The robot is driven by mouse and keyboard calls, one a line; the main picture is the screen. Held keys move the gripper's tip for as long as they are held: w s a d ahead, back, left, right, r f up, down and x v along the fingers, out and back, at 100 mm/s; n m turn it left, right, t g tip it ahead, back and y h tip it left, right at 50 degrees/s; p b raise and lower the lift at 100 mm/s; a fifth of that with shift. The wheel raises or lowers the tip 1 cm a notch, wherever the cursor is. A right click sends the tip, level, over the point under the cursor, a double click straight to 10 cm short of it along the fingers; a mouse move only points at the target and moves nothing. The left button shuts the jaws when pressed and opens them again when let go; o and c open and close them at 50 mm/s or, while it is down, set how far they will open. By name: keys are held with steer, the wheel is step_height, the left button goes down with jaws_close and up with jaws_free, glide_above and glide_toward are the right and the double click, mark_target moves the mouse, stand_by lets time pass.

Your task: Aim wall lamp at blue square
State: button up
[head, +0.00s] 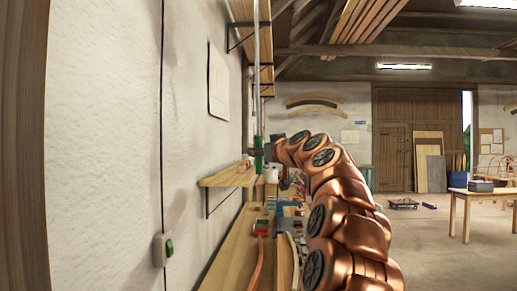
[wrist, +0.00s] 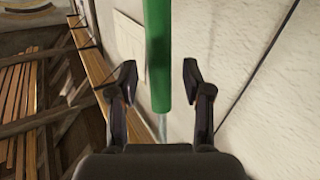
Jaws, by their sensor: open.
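A green sleeve (head: 259,157) sits on a thin grey upright rod (head: 257,90) close to the left wall. In the wrist view the green sleeve (wrist: 157,50) runs from the top edge down between my gripper's fingers. My gripper (wrist: 158,80) is open, with a gap on both sides of the sleeve. In the head view my gripper (head: 264,150) is at the sleeve, partly hidden by my arm. I cannot make out a lamp head or tell whether the rod belongs to the lamp. No blue square is clearly seen.
A wooden wall shelf (head: 228,177) is just below and left of my gripper. A long bench (head: 228,255) with coloured items runs along the wall. Higher shelves (head: 251,45) hang above. A switch box (head: 163,249) is on the near wall. Open floor lies to the right.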

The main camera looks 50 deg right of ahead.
steer(key=shift+x, duration=0.85)
steer(key=shift+c, duration=0.3)
jaws_close()
